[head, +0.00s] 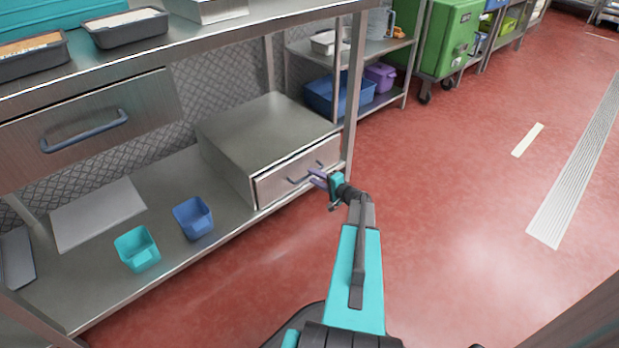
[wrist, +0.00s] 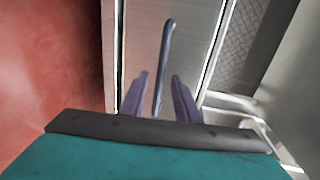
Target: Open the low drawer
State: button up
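The low drawer (head: 310,166) is a grey metal front in a box-shaped cabinet (head: 262,125) on the lower shelf. A thin gap shows around its front, and I cannot tell if it stands slightly out. Its dark bar handle (head: 298,180) also shows in the wrist view (wrist: 167,50), running between my fingers. My gripper (head: 315,180) is at the right end of the handle. In the wrist view my two purple fingers (wrist: 159,95) are apart, one on each side of the handle's near end, with space on both sides. My gripper is open and holds nothing.
A blue bin (head: 194,218) and a teal bin (head: 137,249) stand on the lower shelf (head: 95,275), left of the cabinet. An upper drawer (head: 90,128) hangs under the worktop. A table leg (head: 353,95) stands close behind my gripper. The red floor (head: 450,190) on the right is clear.

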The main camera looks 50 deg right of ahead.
jog(key=shift+b+x, duration=0.3)
jog(key=shift+x, duration=1.35)
grip_shut()
